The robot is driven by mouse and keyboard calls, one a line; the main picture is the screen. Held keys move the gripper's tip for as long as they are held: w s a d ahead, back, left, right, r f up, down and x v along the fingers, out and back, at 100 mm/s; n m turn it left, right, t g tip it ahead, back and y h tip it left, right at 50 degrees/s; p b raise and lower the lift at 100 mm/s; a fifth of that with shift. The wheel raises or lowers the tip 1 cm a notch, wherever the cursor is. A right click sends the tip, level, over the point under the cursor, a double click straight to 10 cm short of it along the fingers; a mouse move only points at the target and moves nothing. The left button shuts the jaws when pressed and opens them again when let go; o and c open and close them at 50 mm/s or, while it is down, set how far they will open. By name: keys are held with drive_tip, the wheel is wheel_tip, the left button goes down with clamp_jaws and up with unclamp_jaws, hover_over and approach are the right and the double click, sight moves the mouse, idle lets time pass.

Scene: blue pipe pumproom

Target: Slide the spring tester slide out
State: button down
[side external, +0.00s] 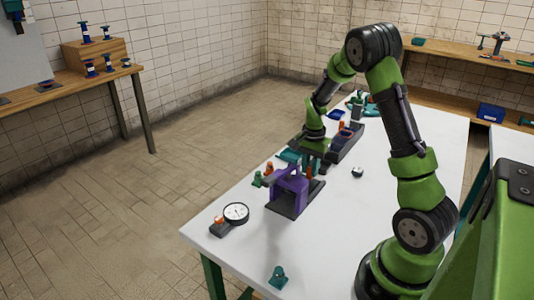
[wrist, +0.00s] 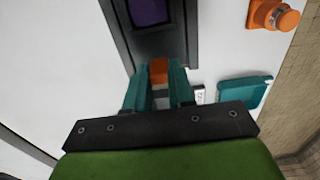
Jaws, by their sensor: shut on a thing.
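The spring tester is a purple frame (side external: 289,188) on a dark base on the white table, in the middle of the side view. Its dark channel (wrist: 178,42) and purple part (wrist: 149,11) show at the top of the wrist view. An orange block (wrist: 159,70), apparently the slide's handle, sits at the near end of the channel. My gripper (wrist: 160,74) has its teal fingers shut on this block, one on each side. In the side view my gripper (side external: 311,164) is low behind the purple frame; its fingertips are hard to make out there.
A teal box (wrist: 245,92) and an orange knob (wrist: 272,15) lie close to the channel, near the table edge. A dial gauge (side external: 236,213) and a small teal piece (side external: 278,277) stand nearer the front. Bare table (side external: 340,205) is to the right.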

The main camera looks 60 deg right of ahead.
drive_tip(key=shift+d+r, duration=0.1)
drive_tip(key=shift+d, duration=1.85)
drive_tip(key=c, duration=1)
unclamp_jaws()
drive_tip(key=shift+o, duration=0.2)
drive_tip(key=shift+a, duration=0.1)
wheel_tip(320, 180, up, 17)
